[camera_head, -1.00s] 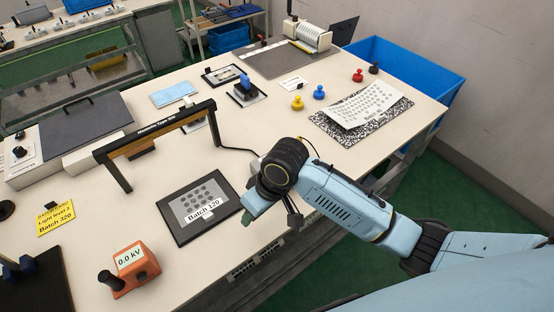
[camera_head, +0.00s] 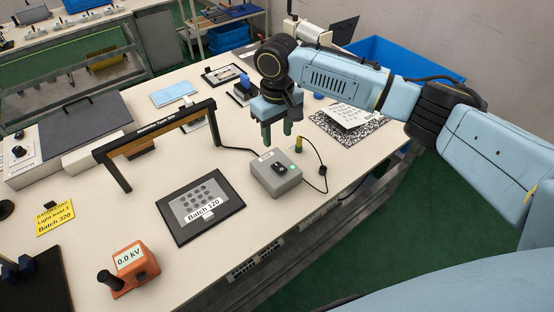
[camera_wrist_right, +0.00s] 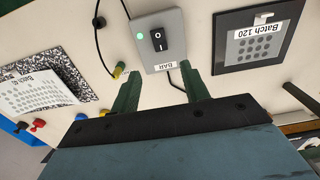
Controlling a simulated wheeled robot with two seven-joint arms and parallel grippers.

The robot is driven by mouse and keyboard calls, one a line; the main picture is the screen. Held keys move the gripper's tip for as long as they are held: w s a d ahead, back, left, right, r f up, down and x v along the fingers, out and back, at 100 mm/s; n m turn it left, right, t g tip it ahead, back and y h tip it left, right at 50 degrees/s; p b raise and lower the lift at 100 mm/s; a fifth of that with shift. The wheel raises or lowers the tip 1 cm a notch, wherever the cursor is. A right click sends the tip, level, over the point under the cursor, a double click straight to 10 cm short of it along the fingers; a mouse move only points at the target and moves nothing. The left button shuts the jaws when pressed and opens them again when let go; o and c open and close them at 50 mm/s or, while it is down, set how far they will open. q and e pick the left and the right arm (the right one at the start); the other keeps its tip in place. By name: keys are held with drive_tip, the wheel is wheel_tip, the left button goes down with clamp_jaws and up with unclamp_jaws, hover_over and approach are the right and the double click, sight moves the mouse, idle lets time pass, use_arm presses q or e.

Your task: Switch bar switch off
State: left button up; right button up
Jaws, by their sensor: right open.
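The bar switch is a grey box (camera_head: 276,174) with a black rocker and a lit green lamp, on the table right of the Batch 120 frame. It also shows in the right wrist view (camera_wrist_right: 160,42), where its label reads BAR and its rocker (camera_wrist_right: 158,40) carries I and O marks. My right gripper (camera_head: 277,143) is open and empty above and behind the box, with its fingers pointing down. In the right wrist view its green fingers (camera_wrist_right: 161,93) are spread at the label side of the box, apart from the rocker. My left gripper is not in view.
The ionizing bar (camera_head: 155,132) stands on legs at the left. The Batch 120 frame (camera_head: 201,206) lies beside the switch box. A cable and a yellow-topped plug (camera_head: 298,145) are just right of it. An orange kV meter (camera_head: 135,268) sits at the front.

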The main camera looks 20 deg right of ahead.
sight(277, 165)
wheel_tip(277, 165, down, 11)
drive_tip(key=shift+r+b, duration=0.2)
drive_tip(key=shift+b, duration=0.4)
